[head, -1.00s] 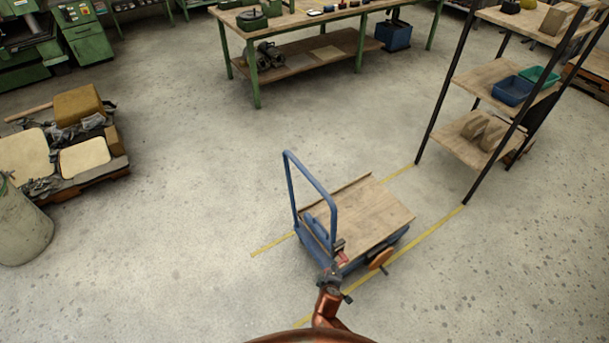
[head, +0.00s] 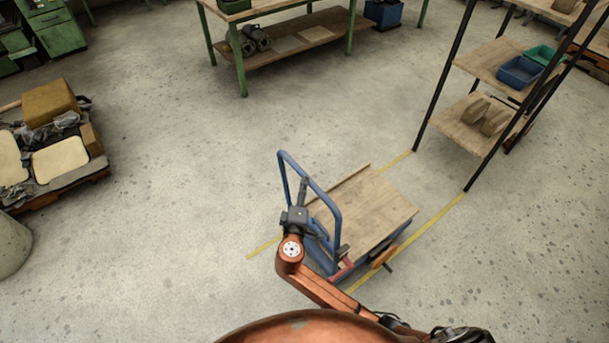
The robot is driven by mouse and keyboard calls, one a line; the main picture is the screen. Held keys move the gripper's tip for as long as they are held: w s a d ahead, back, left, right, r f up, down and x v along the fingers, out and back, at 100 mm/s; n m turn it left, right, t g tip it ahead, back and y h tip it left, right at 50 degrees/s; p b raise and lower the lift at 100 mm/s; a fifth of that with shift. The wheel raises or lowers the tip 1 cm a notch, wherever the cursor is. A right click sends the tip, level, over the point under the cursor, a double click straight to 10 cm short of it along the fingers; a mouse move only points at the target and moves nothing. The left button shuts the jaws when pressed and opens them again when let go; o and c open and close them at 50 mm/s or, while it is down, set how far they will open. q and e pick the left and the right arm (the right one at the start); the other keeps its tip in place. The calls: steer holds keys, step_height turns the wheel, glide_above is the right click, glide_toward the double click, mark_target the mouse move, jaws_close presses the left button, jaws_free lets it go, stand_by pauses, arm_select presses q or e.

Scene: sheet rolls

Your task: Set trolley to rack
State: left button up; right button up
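The trolley (head: 372,215) has a wooden deck, a blue frame and a tall blue push handle (head: 331,205) at its left end. It stands on the floor between two yellow lines. The rack (head: 483,133), with black posts and wooden shelves, stands at the upper right, apart from the trolley. My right gripper (head: 303,186) is at the handle, overlapping the space inside its hoop; its fingers are small and dark, and I cannot tell whether they touch the bar or are closed. My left gripper is not in view.
Yellow floor lines (head: 428,224) run from the trolley to the rack's feet. Blue and green bins (head: 520,72) sit on a rack shelf. A green-legged workbench (head: 300,38) stands at the back, a loaded pallet (head: 60,150) at the left. Open floor lies between.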

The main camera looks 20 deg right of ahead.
steer(key=x, duration=0.4)
steer(key=shift+w, duration=0.15)
steer(key=shift+w+d+f, duration=0.1)
steer(key=shift+w+d, duration=0.15)
steer(key=shift+w, duration=0.35)
steer(key=c, duration=0.7)
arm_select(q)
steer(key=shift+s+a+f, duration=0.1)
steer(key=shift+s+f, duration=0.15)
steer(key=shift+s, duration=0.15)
arm_select(e)
jaws_close()
